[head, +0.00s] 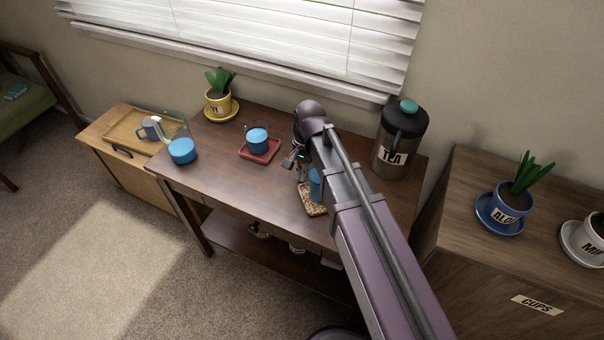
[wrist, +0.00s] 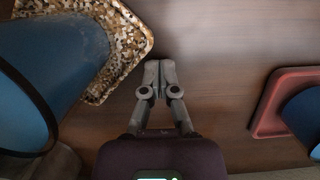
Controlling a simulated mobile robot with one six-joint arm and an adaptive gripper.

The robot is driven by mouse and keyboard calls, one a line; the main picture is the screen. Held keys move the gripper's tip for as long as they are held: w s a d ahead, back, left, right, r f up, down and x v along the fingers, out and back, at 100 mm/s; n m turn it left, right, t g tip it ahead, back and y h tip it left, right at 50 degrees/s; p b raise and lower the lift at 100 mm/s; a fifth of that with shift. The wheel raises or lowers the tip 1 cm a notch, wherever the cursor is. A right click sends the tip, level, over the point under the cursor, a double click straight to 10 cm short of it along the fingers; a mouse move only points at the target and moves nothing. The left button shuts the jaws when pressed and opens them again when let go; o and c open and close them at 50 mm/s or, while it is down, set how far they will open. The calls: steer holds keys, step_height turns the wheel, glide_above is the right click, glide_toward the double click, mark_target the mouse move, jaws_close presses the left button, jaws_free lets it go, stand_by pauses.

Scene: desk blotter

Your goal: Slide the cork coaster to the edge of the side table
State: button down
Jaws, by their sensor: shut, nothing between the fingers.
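The cork coaster (head: 311,209) lies on the dark wooden side table (head: 222,160), near its front edge and partly hidden behind my arm. A blue cup (head: 315,184) stands on it. In the wrist view the speckled cork coaster (wrist: 130,58) fills the upper left, with the blue cup (wrist: 55,75) on it. My gripper (head: 300,178) is low over the table beside the coaster. In the wrist view its fingertips (wrist: 160,66) are together and empty, close to the coaster's corner; I cannot tell whether they touch it.
A red coaster (head: 272,151) with a blue cup (head: 257,140) sits to the left, also in the wrist view (wrist: 268,122). Another blue cup (head: 182,151) stands near the left end. A yellow plant pot (head: 217,103) and a TEA canister (head: 393,152) stand at the back.

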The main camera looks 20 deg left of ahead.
steer(key=p+v, duration=0.9)
steer(key=shift+r, duration=0.35)
stand_by(0.7)
